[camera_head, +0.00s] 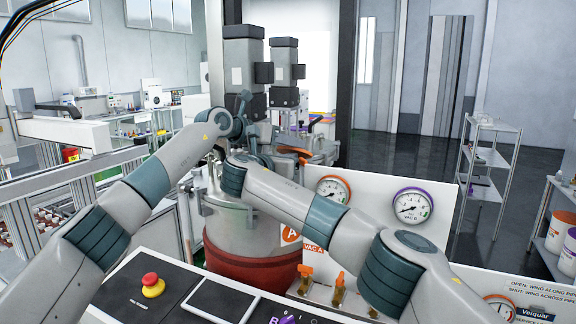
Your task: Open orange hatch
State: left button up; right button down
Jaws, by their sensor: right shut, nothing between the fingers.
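A steel vessel (228,222) with a red lower band and an orange "A" label stands in the middle. An orange part (296,151), which looks like the orange hatch or its handle, shows on top toward the right; much of the lid is hidden behind my arms. My right arm reaches in from the lower right, and its gripper (262,146) is over the vessel top, shut and small in the view. My left arm reaches in from the left, with its wrist above the vessel's left side. Its fingers cannot be made out. I cannot tell whether either gripper touches the hatch.
A white panel (366,208) with an orange-ringed gauge (333,190), a purple-ringed gauge (412,205) and orange-handled valves (338,284) stands at front right. A red stop button (151,281) sits on the front console. A conveyor frame runs along the left; a shelf cart (486,157) stands right.

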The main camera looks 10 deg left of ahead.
pick_arm(q)
jog(key=shift+f, duration=0.2)
pick_arm(e)
jog(key=shift+r, duration=0.3)
pick_arm(q)
jog(key=shift+s+a+r, duration=0.15)
jog(key=shift+s+a, duration=0.05)
jog(key=shift+s, duration=0.15)
pick_arm(e)
jog(key=shift+d, duration=0.15)
jog(key=shift+s+f, duration=0.1)
jog(key=shift+f, duration=0.05)
pick_arm(q)
jog(key=v, duration=1.1)
jog(key=shift+a+r, duration=0.2)
pick_arm(e)
jog(key=shift+f, duration=0.1)
